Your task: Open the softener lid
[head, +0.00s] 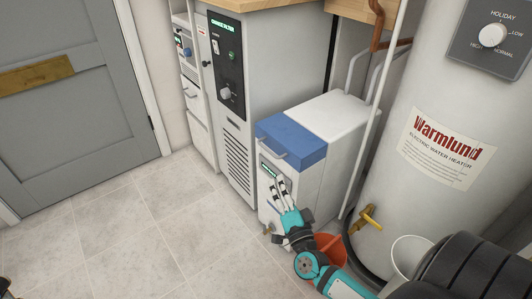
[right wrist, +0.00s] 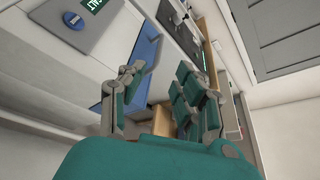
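The softener is a white box (head: 336,113) with a blue lid (head: 292,138) at its front end. The lid looks closed and has a pale handle (head: 272,149) on its front. In the right wrist view, the blue lid (right wrist: 146,50) shows beyond the fingers. My right gripper (head: 280,188) is in front of the softener's front face, below the lid handle. In the right wrist view its fingers (right wrist: 160,85) are spread with nothing between them. Contact with the softener cannot be told.
A water heater (head: 430,120) with a brass tap (head: 370,215) stands to the right. A red bucket (head: 331,247) and a white bucket (head: 408,252) are near its base. Grey cabinets (head: 240,110) stand left of the softener. The tiled floor (head: 130,235) at left is clear.

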